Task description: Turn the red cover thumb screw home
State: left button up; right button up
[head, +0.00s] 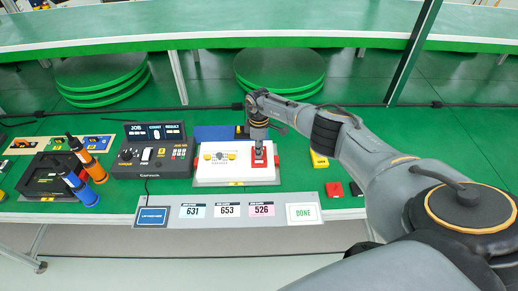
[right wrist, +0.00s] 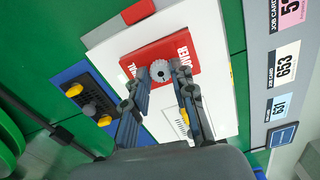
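The red cover (head: 264,177) lies on the white board of the fixture on the table. My right gripper (head: 258,156) points down over the red cover. The screw's depth in the cover is hidden. My left gripper is not in view.
A black control box (head: 153,150) stands left of the white board (head: 221,174). Orange and blue bottle-like tools (head: 87,160) stand farther left. A grey strip with job cards (head: 227,211) runs along the front. Yellow, red and black blocks (head: 334,189) lie to the right.

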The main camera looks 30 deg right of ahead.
jog(key=o, duration=0.3)
jog(key=shift+w+d+r, duration=0.1)
jog(key=shift+w+r, duration=0.05)
jog(key=shift+r, duration=0.1)
jog(key=shift+o, duration=0.2)
jog(key=shift+f, duration=0.1)
notch_tip(320, 180, up, 12)
dwell(0.5)
